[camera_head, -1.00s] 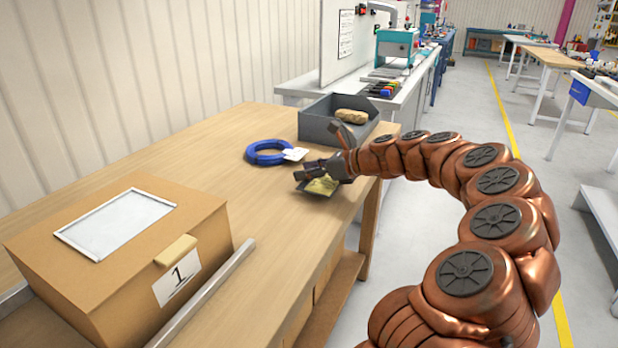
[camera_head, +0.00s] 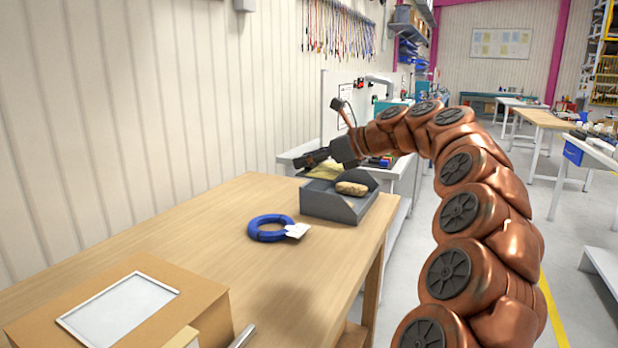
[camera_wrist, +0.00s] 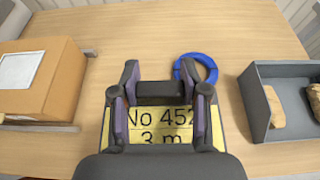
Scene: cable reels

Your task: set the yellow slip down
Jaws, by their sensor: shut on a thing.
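My gripper (camera_wrist: 166,100) is shut on the yellow slip (camera_wrist: 160,134), which carries printed text reading "No 452" and "3 m" in the wrist view. In the head view my gripper (camera_head: 325,158) is raised above the back of the grey bin (camera_head: 327,208), with the yellow slip (camera_head: 326,171) under its fingers. The slip appears held in the air, clear of the wooden table (camera_head: 190,240). Part of the slip is hidden behind the fingers and the gripper body.
A blue cable reel (camera_head: 268,229) with a white tag (camera_head: 297,230) lies on the table left of the bin. The bin holds a tan lumpy object (camera_head: 351,188). A cardboard box (camera_head: 190,300) stands at the near left. Bare tabletop lies between box and reel.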

